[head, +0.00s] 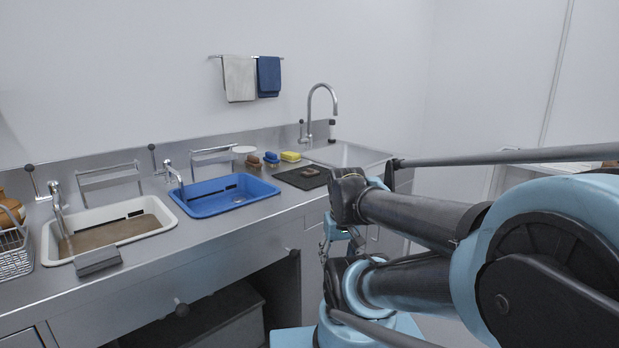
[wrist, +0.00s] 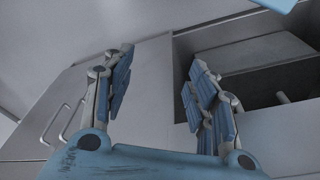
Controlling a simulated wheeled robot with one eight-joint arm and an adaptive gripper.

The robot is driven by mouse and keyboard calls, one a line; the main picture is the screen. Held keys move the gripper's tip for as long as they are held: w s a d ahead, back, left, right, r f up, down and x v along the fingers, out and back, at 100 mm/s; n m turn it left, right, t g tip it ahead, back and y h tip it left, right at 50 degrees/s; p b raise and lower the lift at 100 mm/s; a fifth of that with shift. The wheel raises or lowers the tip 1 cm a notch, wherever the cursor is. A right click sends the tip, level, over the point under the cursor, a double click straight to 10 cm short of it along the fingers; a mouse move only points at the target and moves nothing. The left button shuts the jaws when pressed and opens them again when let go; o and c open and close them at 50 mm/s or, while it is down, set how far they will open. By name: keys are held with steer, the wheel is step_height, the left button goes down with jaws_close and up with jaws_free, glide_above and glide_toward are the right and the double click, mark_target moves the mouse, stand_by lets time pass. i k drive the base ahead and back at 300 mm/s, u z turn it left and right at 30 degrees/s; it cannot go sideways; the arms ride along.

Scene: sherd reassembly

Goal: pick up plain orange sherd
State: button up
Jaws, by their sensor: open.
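I cannot make out a plain orange sherd for certain in either view. A small brownish piece (head: 311,171) lies on the black mat (head: 289,178) beside the right sink in the head view; it is too small to identify. My gripper (wrist: 158,75) is open and empty in the wrist view, its two blue-padded fingers apart. It faces the grey cabinet fronts below the counter, away from the mat. In the head view my arm fills the right side and hides part of the counter's right end.
The steel counter (head: 157,263) holds a white basin (head: 80,254) with a brown bottom, a blue basin (head: 181,205), brushes, a yellow sponge (head: 290,156) and a wire basket (head: 14,252). A cabinet opening (wrist: 250,80) shows at the right in the wrist view.

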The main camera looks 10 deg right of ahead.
mark_target(308, 173)
steer(key=z, duration=0.75)
steer(key=k, duration=1.15)
steer(key=u, duration=0.7)
steer(key=i, duration=1)
steer(key=u, duration=0.05)
